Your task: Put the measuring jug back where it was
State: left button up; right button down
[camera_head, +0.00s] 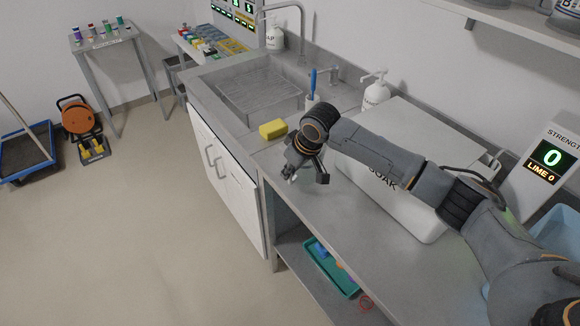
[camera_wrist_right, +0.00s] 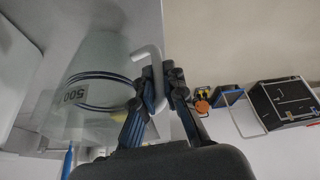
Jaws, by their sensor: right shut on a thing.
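The measuring jug (camera_wrist_right: 100,70) is a translucent whitish vessel with dark bands and a "500" label in the right wrist view. Its pale handle (camera_wrist_right: 150,52) lies between the fingers of my right gripper (camera_wrist_right: 160,88), which is shut on it. In the head view my right gripper (camera_head: 305,170) points down over the front edge of the steel counter (camera_head: 345,215), just right of the yellow sponge. There the jug is mostly hidden by the gripper and hard to make out. I cannot tell whether it touches the counter. My left gripper is not in view.
A yellow sponge (camera_head: 273,129) lies by the sink (camera_head: 258,92). A large white box marked SOAK (camera_head: 412,135) stands behind my right arm. A pump bottle (camera_head: 376,92) is at the back. A teal tray (camera_head: 322,262) sits on the shelf below. A strength display (camera_head: 548,165) stands at right.

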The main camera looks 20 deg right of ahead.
jog(key=shift+f, duration=0.15)
jog(key=c, duration=1.4)
grip_release()
jog(key=b+v, duration=0.2)
jog(key=v, duration=1)
